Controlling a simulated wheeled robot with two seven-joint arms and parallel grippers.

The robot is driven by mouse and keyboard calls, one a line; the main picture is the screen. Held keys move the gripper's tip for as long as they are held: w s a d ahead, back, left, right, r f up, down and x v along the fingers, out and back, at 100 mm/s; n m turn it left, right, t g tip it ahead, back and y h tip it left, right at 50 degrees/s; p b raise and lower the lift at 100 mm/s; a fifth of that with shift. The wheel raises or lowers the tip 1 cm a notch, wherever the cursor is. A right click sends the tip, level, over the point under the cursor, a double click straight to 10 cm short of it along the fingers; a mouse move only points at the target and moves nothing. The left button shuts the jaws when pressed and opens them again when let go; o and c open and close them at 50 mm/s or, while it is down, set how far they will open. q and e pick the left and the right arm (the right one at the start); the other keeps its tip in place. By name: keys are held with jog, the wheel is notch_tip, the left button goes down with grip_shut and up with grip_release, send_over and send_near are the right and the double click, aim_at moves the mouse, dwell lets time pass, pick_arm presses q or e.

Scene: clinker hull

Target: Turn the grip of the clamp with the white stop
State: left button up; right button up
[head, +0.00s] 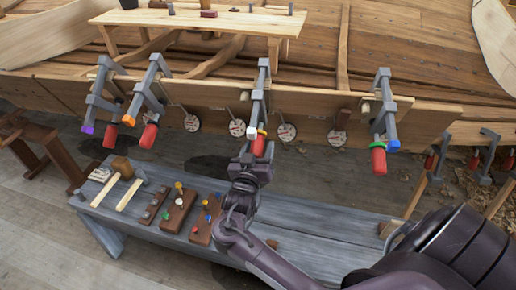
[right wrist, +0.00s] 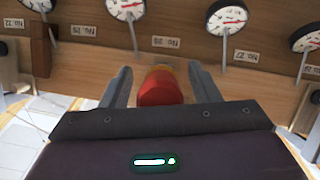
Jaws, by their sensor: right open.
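The clamp with the white stop (head: 252,133) hangs on the plank edge in the middle of the head view, its grey frame (head: 260,95) upright. My right gripper (head: 251,158) is just below the clamp and partly covers the grip in the head view. In the right wrist view my right gripper (right wrist: 160,68) is open, with the red grip (right wrist: 160,88) between its two fingers and a visible gap on each side. My left gripper is not in view.
Round dials (head: 287,132) line the plank below. A grey bench (head: 330,232) holds mallets (head: 122,168) and wooden blocks (head: 178,214).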

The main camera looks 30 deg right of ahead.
jog(key=c, duration=1)
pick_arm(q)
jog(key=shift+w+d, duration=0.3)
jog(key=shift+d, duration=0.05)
pick_arm(e)
jog(key=shift+f+m+t+y, duration=0.1)
jog(key=shift+m+t+y, duration=0.3)
jog(key=shift+m+y, duration=0.15)
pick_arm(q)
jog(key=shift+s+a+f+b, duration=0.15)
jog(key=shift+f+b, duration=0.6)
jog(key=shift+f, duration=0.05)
pick_arm(e)
jog(key=shift+w+a+m+t+y, duration=0.15)
jog(key=shift+m+t+y, duration=0.55)
jog(key=shift+m, duration=0.45)
jog(key=o, duration=1)
